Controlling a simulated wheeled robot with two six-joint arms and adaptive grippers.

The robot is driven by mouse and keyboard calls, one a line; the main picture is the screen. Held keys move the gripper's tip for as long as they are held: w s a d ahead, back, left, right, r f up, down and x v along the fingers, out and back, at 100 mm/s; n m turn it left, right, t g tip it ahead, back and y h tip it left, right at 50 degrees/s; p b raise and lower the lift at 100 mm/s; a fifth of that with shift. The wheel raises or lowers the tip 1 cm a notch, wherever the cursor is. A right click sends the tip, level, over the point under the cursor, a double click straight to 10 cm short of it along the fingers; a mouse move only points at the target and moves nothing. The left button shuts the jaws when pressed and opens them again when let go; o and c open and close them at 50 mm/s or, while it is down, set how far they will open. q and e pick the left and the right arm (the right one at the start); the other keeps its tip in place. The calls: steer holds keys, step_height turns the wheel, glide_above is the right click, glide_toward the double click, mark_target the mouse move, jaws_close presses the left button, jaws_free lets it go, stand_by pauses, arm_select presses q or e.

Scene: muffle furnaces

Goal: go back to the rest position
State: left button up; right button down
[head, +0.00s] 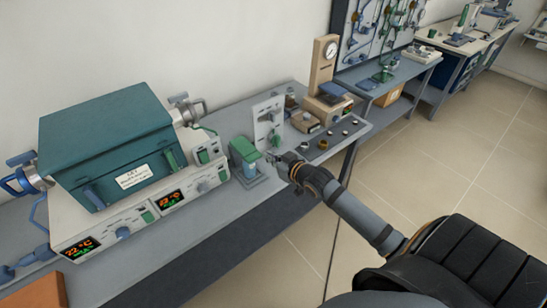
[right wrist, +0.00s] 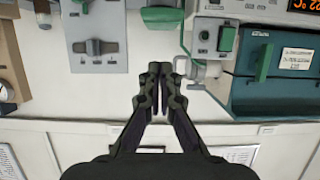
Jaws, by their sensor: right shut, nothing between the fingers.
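My right gripper (head: 274,158) reaches in from the right in the head view, at the bench near the small green-topped device. In the right wrist view the two fingers of my right gripper (right wrist: 160,72) are together, with nothing between them. The teal furnace (head: 108,140) stands on its white control base (head: 140,218) at the left of the bench; its teal side (right wrist: 262,85) shows at the right of the right wrist view. My left gripper is not in view.
The green-topped device (head: 243,152) and an upright white panel (head: 268,122) stand close to my right gripper. A wooden stand (head: 323,65) and several small parts are farther along the bench (head: 225,118). The floor (head: 440,150) at the right is clear.

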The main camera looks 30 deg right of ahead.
steer(key=shift+v, duration=0.95)
steer(key=shift+f, duration=0.1)
steer(key=s+d+f+m+g+h, duration=0.1)
steer(key=s+d+f+g, duration=0.15)
steer(key=f, duration=0.65)
steer(key=s+d+f+g+h, duration=0.1)
steer(key=s+d+f, duration=0.3)
steer(key=f, duration=0.6)
steer(key=s+d+f+m+g+h, duration=0.1)
steer(key=s+d+f+g+h, duration=0.15)
steer(key=f, duration=0.65)
steer(key=s+a+f+g, duration=0.3)
steer(key=s+f, duration=1.2)
steer(key=s, duration=0.2)
steer(key=s+a+f+g+y, duration=0.1)
steer(key=s+a+f, duration=0.2)
steer(key=s, duration=0.5)
steer(key=s+a+f+g, duration=0.2)
steer(key=s+a+f, duration=0.2)
steer(key=s, duration=0.5)
steer(key=shift+a+f+n+g+y, duration=0.2)
steer(key=shift+f+n+g+y, duration=0.1)
steer(key=shift+f+n+y, duration=0.1)
steer(key=shift+s, duration=0.1)
